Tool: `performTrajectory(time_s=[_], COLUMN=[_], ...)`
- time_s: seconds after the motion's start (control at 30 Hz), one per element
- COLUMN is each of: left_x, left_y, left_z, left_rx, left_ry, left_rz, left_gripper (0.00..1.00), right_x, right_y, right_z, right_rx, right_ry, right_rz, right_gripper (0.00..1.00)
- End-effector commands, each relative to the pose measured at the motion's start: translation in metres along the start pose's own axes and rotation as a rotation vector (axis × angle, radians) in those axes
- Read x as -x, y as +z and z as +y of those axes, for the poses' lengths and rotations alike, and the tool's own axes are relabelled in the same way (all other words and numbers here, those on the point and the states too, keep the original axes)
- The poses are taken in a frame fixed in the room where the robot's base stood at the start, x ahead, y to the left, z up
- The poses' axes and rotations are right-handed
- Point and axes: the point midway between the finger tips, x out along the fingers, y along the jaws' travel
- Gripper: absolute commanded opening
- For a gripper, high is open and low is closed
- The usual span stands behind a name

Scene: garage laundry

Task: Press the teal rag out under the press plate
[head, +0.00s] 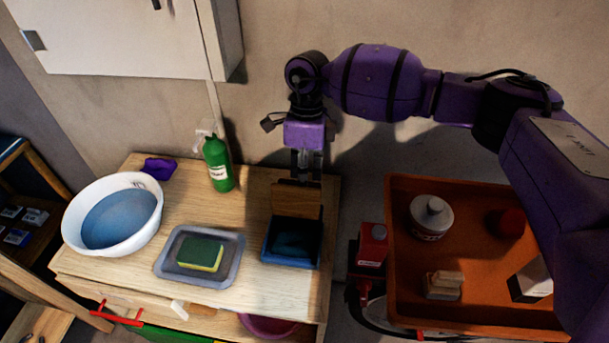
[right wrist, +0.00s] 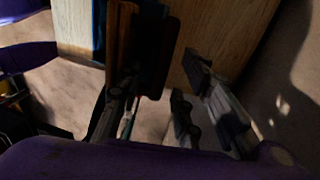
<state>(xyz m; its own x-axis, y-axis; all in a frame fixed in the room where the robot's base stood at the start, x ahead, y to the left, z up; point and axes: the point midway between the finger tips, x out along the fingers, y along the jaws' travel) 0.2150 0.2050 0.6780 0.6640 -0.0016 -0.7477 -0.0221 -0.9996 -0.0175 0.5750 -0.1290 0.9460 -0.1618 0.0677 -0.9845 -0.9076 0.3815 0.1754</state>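The press stands near the right end of the wooden bench. Its wooden press plate (head: 296,201) is tilted up at the back of a blue tray (head: 268,252). The teal rag (head: 292,236) lies dark in the shaded tray. My right gripper (head: 306,168) points down just above and behind the raised plate. In the right wrist view, my right gripper (right wrist: 160,75) has its fingers apart, with the plate's dark edge or handle (right wrist: 158,50) just beyond them. Contact cannot be told. My left gripper is not in view.
A white bowl of water (head: 146,208), a green bottle (head: 217,165), a purple cloth (head: 159,168) and a grey tray (head: 163,265) with a sponge (head: 200,252) share the bench. An orange tray (head: 400,290) with several items stands right. A wall cabinet (head: 120,40) hangs upper left.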

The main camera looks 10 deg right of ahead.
Motion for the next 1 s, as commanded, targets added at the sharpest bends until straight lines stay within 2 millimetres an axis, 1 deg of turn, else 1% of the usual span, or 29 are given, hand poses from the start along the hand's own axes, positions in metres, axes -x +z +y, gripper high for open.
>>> performTrajectory(time_s=[0.1,0.3,0.33,0.57,0.6,1.0], left_x=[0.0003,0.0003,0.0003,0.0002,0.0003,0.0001], left_y=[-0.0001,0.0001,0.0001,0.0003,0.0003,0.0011], left_z=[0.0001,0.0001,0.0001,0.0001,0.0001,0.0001], left_rx=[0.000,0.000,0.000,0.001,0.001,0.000], left_ry=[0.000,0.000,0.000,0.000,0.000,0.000], left_rz=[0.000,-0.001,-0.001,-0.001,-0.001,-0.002], left_gripper=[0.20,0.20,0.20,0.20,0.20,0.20], right_x=[-0.0048,-0.0054,-0.0053,-0.0050,-0.0050,-0.0042], right_y=[0.0001,0.0001,0.0001,0.0001,0.0000,0.0009], right_z=[0.0003,0.0001,0.0001,0.0001,0.0001,-0.0015], right_rx=[0.000,0.000,0.000,0.000,0.000,0.000], right_ry=[0.000,0.000,0.000,0.000,0.000,-0.006], right_rz=[0.000,0.000,0.000,0.000,0.000,0.000], right_gripper=[0.33,0.33,0.32,0.01,0.00,0.00])
